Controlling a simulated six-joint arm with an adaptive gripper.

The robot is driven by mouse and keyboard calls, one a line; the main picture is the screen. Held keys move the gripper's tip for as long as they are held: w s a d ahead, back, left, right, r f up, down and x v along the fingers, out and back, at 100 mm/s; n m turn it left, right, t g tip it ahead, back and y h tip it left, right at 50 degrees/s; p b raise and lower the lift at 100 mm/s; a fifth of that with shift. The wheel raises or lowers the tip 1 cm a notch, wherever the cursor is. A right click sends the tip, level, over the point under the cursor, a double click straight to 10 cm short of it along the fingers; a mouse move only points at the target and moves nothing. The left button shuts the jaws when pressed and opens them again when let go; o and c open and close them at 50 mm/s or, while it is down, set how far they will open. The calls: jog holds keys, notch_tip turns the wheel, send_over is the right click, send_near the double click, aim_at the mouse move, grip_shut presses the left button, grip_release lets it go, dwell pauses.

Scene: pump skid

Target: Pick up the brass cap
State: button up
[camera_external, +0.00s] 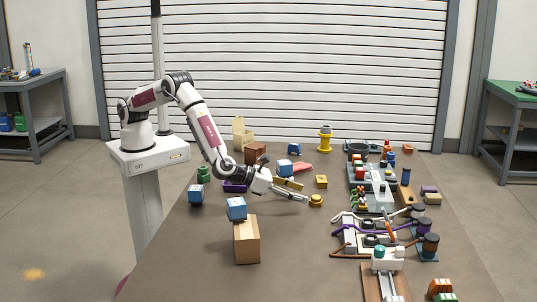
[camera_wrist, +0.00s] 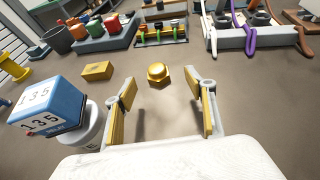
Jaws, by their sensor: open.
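The brass cap (camera_wrist: 158,75) sits on the brown table, a gold, faceted, nut-like piece. In the wrist view it lies ahead of my gripper (camera_wrist: 160,92), roughly midway between the two fingers and just beyond their tips. My gripper is open and empty, with gold pads on its fingers. In the external view the brass cap (camera_external: 316,200) lies just right of my gripper (camera_external: 298,191), which is low over the table and reaches sideways toward it. Nothing hides the cap in either view.
A yellow block (camera_external: 321,181) lies behind the cap. A blue numbered block (camera_wrist: 48,105) stands close to the left finger. A cardboard box (camera_external: 246,240) stands at the front. The pump assembly with cables (camera_external: 370,235) fills the right side. Table around the cap is clear.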

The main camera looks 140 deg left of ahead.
aim_at(316, 196)
jog(key=shift+x, duration=1.25)
jog(key=shift+a+f, duration=0.1)
jog(key=shift+s+x, duration=0.15)
jog(key=shift+x, duration=0.65)
jog(key=shift+s+x, duration=0.15)
jog(key=shift+x, duration=1.65)
jog(key=shift+f, duration=0.1)
jog(key=c, duration=1.3)
